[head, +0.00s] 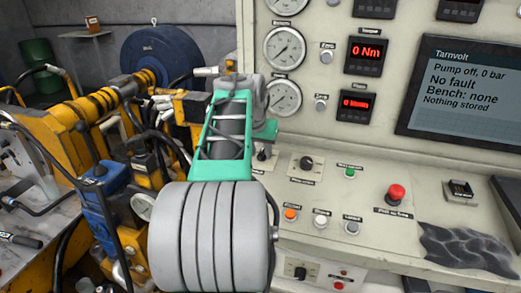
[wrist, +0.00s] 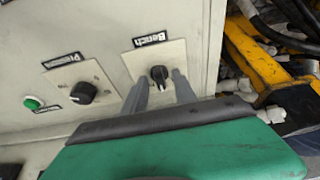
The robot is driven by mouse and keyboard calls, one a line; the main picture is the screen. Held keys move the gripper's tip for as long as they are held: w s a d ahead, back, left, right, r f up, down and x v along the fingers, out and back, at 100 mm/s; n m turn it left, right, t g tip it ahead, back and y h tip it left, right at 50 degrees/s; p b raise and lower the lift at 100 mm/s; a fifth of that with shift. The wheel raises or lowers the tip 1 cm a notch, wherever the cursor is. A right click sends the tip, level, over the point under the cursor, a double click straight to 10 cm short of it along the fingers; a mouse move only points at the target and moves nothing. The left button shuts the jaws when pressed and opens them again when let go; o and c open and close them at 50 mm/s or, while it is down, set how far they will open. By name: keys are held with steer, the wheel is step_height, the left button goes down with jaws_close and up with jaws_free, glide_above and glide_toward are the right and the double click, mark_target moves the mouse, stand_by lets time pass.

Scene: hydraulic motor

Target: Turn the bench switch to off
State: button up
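The bench switch (wrist: 159,74) is a small black rotary knob on a pale plate, under an upside-down "Bench" label in the wrist view. My gripper (wrist: 159,78) is open, with one grey finger on each side of the knob and small gaps between. I cannot tell how deep the fingertips reach around it. The knob's pointer direction is too small to read. In the head view the knob (head: 262,155) shows just right of my green hand, which hides part of its plate. The screen (head: 465,95) reads "Pump off, 0 bar", "No fault", "Bench: none", "Nothing stored".
The pressure knob (wrist: 83,93) and a green button (wrist: 33,103) sit beside the switch. A red emergency button (head: 396,193), an orange button (head: 290,214) and a dark cloth (head: 465,248) lie further right on the console. Yellow machinery (head: 70,140) stands at left.

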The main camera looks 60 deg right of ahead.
steer(key=v, duration=0.7)
steer(key=shift+a+r, duration=0.15)
steer(key=shift+r, duration=0.25)
steer(key=shift+w, duration=0.1)
